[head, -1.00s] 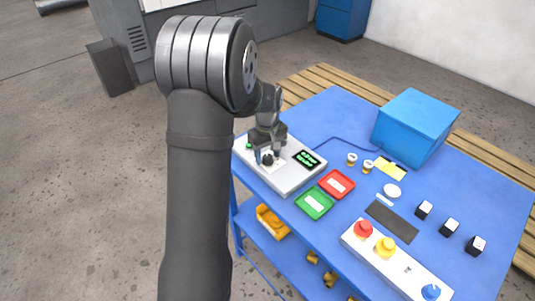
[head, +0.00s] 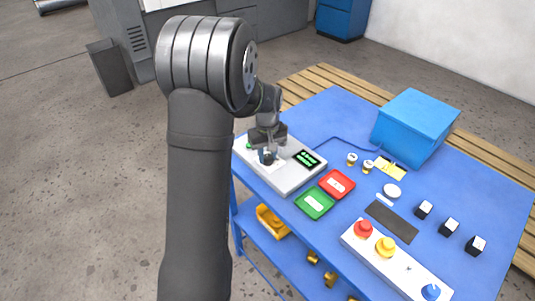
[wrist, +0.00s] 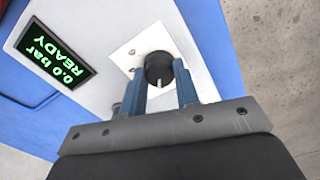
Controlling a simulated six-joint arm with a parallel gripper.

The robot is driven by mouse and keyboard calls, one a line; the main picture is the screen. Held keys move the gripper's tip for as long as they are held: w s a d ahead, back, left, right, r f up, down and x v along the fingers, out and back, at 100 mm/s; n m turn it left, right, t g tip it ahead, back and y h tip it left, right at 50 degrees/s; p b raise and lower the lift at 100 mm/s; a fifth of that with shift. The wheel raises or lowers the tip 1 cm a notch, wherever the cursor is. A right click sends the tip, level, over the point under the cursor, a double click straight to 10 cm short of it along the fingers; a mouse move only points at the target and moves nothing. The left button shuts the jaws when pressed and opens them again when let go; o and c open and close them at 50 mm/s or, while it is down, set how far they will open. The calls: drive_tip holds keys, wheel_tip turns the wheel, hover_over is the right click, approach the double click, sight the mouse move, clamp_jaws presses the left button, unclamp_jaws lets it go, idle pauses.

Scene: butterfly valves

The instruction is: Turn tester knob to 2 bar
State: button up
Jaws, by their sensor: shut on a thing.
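The tester (head: 292,178) is a light grey box at the left corner of the blue table. Its black knob (wrist: 158,69) sits on a white dial plate (wrist: 128,58) and has a pale pointer line. My gripper (wrist: 160,82) is over the knob, its two blue fingers on either side of it and shut on it. The tester display (wrist: 55,58) reads "0.0 bar READY" in green; it also shows in the head view (head: 306,159). In the head view my gripper (head: 267,158) hides most of the knob.
A green button (head: 249,146) is on the tester left of my gripper. A green tray (head: 314,203) and a red tray (head: 337,184) lie right of the tester. A blue box (head: 416,127) and a button panel (head: 398,262) stand farther right.

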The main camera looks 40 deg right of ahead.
sight(268, 156)
drive_tip(key=m, duration=0.6)
idle(0.3)
drive_tip(key=shift+m, duration=0.3)
drive_tip(key=o, duration=1)
drive_tip(key=shift+c, duration=0.2)
drive_tip(key=shift+r, duration=0.1)
wheel_tip(268, 156, up, 17)
drive_tip(key=shift+r, duration=0.15)
wheel_tip(268, 156, down, 18)
drive_tip(key=shift+r, duration=0.25)
idle(0.4)
